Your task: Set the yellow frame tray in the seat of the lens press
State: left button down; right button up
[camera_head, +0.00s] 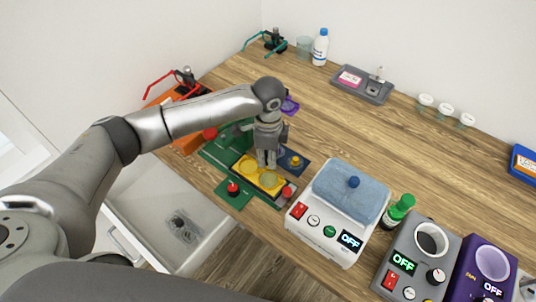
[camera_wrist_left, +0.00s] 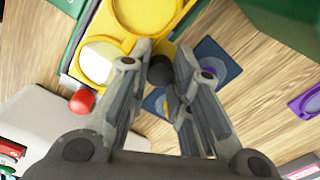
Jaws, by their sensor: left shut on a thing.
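The yellow frame tray (camera_head: 247,165) has round openings, one with a pale lens, and lies at or just above the green base of what looks like the lens press (camera_head: 222,155). I cannot tell whether it is fully in the seat. My left gripper (camera_head: 267,164) points down at the tray's far edge. A red ball (camera_wrist_left: 82,102) sits by the tray's end. My right gripper is not in view.
A blue plate with a yellow knob (camera_head: 295,161) lies just right of the gripper. A white device with a blue cloth (camera_head: 350,190) stands to the right, near a green bottle (camera_head: 399,211). An open drawer (camera_head: 165,215) is below the front edge. The table's middle back is clear.

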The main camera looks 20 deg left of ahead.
pick_arm(q)
jog(key=shift+f, duration=0.25)
dwell(0.5)
jog(key=c, duration=1.3)
grip_release()
jog(key=shift+o, duration=0.7)
jog(key=shift+o, duration=1.2)
notch_tip(320, 180, up, 6)
jog(key=p, duration=0.6)
